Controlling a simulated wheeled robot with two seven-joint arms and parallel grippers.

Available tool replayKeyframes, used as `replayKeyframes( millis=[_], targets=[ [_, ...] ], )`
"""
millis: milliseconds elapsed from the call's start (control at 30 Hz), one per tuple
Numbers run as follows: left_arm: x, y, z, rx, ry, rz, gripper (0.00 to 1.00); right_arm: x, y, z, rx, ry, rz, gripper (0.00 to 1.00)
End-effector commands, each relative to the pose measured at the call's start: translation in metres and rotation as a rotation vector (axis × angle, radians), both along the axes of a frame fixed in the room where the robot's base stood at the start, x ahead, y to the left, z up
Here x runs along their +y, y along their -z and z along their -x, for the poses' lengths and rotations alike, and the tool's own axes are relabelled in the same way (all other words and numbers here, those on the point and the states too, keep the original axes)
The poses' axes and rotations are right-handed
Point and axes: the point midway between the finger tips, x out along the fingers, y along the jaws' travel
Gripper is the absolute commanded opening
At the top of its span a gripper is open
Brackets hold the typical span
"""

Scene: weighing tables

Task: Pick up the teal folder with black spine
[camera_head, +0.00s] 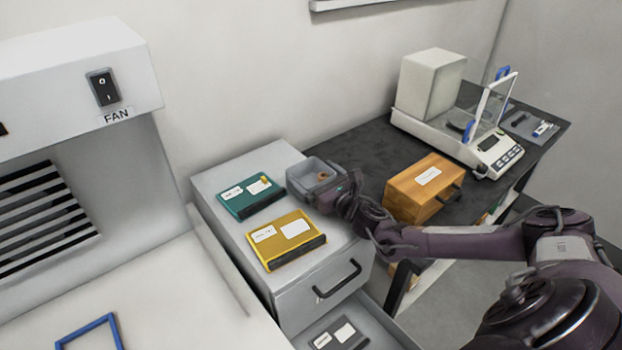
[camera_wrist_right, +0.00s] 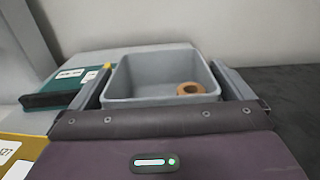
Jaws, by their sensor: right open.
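The teal folder with a black spine (camera_head: 248,199) lies flat on top of the light grey drawer cabinet, at its back left. It has white labels and its spine faces the front. In the right wrist view the teal folder (camera_wrist_right: 62,82) shows at the left, partly hidden by a finger. My right gripper (camera_head: 326,188) is to the right of the folder, apart from it. It is open, with its fingers (camera_wrist_right: 165,72) on either side of a small grey bin (camera_wrist_right: 130,92). I cannot tell whether they touch the bin. My left gripper is not in view.
A yellow folder (camera_head: 287,236) lies in front of the teal one on the cabinet (camera_head: 222,178). The grey bin holds a tan ring (camera_wrist_right: 190,89). A drawer below is open with a dark folder (camera_head: 338,334) inside. An orange box (camera_head: 408,190) and a balance (camera_head: 465,140) stand right.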

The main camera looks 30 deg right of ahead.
Motion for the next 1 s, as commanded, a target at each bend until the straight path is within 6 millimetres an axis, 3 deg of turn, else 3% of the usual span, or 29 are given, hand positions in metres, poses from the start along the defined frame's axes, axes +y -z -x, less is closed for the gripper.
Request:
replayKeyframes(
  millis=[133, 367, 667, 1000],
  targets=[
    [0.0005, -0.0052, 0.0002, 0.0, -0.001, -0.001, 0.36, 0.0014, -0.0019, -0.016, -0.002, 0.001, -0.001, 1.0],
    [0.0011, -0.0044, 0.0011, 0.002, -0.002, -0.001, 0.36, 0.0013, -0.0003, -0.0178, 0.0, 0.0, 0.0, 1.0],
    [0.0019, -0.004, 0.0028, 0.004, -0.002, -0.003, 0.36, 0.0012, -0.0003, -0.0175, 0.0, 0.0, 0.0, 0.65],
    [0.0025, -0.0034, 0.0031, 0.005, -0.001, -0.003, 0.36, 0.0007, -0.0047, -0.0178, -0.002, 0.001, -0.001, 0.64]
  ],
)
